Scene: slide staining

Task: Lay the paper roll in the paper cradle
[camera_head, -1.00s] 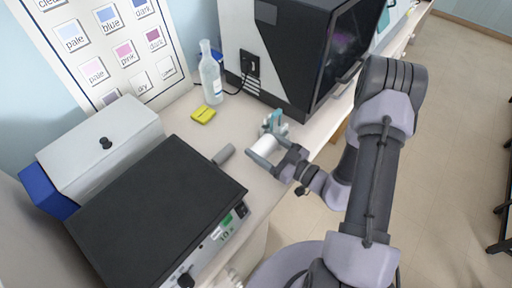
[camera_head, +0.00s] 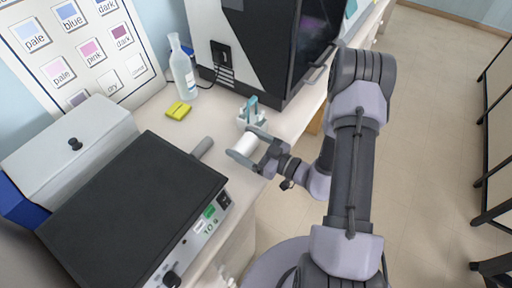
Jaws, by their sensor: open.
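The paper roll (camera_head: 243,144) is a short white cylinder near the front edge of the bench. My gripper (camera_head: 250,148) is open, with one grey finger on the far side of the roll and the other on the near side. I cannot tell whether either finger touches it. A small teal and white stand (camera_head: 251,113), which looks like the paper cradle, is just behind the roll, in front of the black machine. A narrow gap shows between the roll and this stand. Whether the roll rests on the bench is not clear.
A grey cylinder (camera_head: 203,147) lies left of the roll, by the black-topped instrument (camera_head: 135,205). A yellow pad (camera_head: 178,110) and a clear bottle (camera_head: 182,70) stand farther back. The large black and white machine (camera_head: 262,50) bounds the bench behind the stand.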

